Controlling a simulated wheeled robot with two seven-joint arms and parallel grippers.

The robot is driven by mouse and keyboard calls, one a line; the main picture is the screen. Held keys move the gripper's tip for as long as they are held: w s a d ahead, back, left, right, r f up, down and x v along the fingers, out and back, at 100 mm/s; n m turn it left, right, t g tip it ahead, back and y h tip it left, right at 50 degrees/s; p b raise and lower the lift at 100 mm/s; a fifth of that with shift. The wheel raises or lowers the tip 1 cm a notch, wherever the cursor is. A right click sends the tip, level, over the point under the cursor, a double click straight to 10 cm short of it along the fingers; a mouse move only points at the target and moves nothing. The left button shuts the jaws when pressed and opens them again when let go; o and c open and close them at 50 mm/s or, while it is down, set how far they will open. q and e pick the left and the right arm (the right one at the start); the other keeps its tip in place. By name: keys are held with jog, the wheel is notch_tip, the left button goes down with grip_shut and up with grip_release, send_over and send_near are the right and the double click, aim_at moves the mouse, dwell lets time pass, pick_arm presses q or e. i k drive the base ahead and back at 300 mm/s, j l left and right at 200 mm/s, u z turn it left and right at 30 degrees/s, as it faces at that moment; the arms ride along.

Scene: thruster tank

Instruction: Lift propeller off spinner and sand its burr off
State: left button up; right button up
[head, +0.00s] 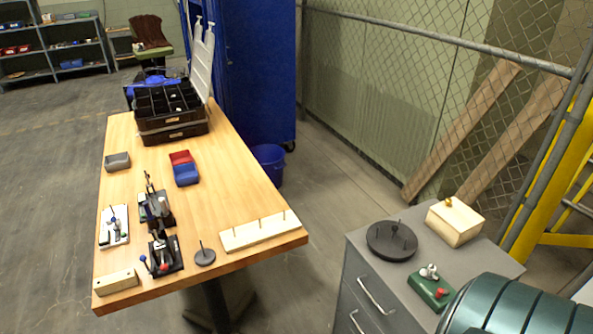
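Neither of my grippers is in view. I cannot tell for sure which thing is the propeller. A small brass-coloured piece (449,203) sits on top of a pale wooden block (455,223) on the grey cabinet. A green base (432,295) with a silver fitting (429,271) and a red knob stands in front of it. A dark round plate (391,243) with upright pegs lies to the left on the same cabinet. A burr is too small to see, and no sanding tool can be made out with certainty.
The wooden table (235,175) holds a pegged board (260,231), a small grey disc with a pin (205,258), clamp-like fixtures (165,257), red and blue bins (185,173) and an open black case (170,115). A teal cylinder (515,306) crowds the cabinet's front right. Floor shows between table and cabinet.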

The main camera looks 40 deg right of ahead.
aim_at(429, 272)
jog(key=z, duration=2.3)
jog(key=j+z, duration=0.35)
jog(key=i+j, duration=0.05)
